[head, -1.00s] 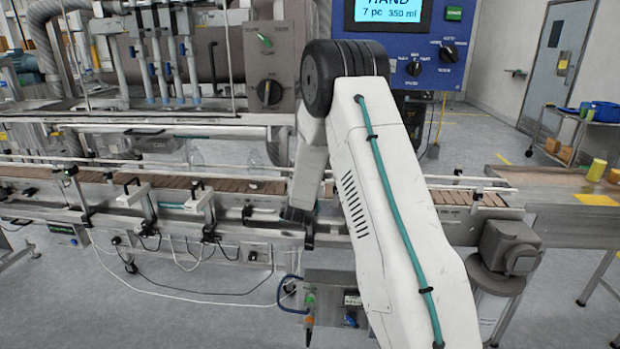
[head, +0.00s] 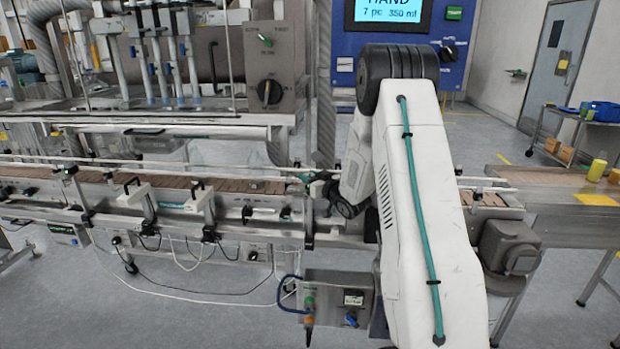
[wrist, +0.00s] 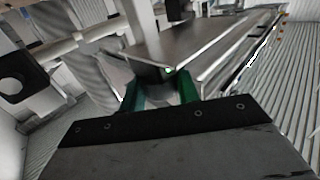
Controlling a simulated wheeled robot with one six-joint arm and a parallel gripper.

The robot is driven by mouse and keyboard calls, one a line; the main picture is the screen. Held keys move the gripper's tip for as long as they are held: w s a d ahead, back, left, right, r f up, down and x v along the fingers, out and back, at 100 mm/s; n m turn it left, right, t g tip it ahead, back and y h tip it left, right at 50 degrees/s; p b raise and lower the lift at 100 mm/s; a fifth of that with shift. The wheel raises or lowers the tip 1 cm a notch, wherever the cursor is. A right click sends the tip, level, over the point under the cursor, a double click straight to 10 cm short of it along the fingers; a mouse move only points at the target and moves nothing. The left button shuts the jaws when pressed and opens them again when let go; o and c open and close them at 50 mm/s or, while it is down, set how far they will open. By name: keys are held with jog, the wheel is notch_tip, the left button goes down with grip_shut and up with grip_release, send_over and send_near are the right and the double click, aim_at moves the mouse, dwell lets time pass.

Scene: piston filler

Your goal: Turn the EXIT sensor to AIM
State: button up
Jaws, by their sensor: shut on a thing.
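My gripper (head: 300,178) reaches left at the conveyor's near guide rail, just left of my white arm, in the head view. The gripper is shut on this piece, which looks like the EXIT sensor. No label is legible on it, and its pointing direction cannot be told. In the head view the fingers hide most of it.
The conveyor (head: 235,185) with its brown slats runs across the view, with metal guide rails and white bracket blocks (head: 185,198) along its near side. A small control box (head: 338,298) hangs below. A blue panel (head: 440,60) stands behind my arm.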

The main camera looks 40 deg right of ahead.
jog(key=shift+n+y, duration=0.3)
jog(key=shift+y, duration=0.2)
jog(key=o, duration=1)
jog(key=shift+c, duration=0.2)
jog(key=s, duration=0.7)
jog(key=shift+s, duration=0.4)
jog(key=shift+d, duration=0.1)
